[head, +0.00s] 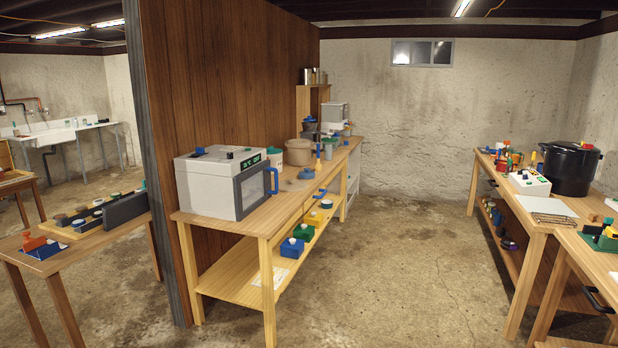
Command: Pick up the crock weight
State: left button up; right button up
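A small grey round piece (307,173) lies on the middle wooden bench (285,203), in front of a tan crock (297,153). It looks like the crock weight, but it is too small to be sure. The tan crock stands farther back, near a white container with a green lid (275,157). Neither of my grippers is in view.
A white box with a dark door and blue handle (228,182) stands on the bench's near end. The lower shelf holds blue, green and yellow boxes. A right-hand bench (520,205) carries a black pot (569,168). Bare concrete floor (400,260) lies between the benches.

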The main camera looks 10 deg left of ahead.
aim_at(306, 173)
jog(key=i+l, duration=0.1)
jog(key=i, duration=3.55)
jog(key=i+l+u, duration=0.2)
jog(key=i+u, duration=0.3)
jog(key=i+l+u, duration=1.15)
jog(key=l+u, duration=0.2)
jog(key=i+l+u, duration=0.15)
jog(key=l+u, duration=0.6)
jog(key=l, duration=0.25)
jog(key=l+u, duration=0.4)
jog(key=l, duration=0.15)
jog(key=i, duration=0.05)
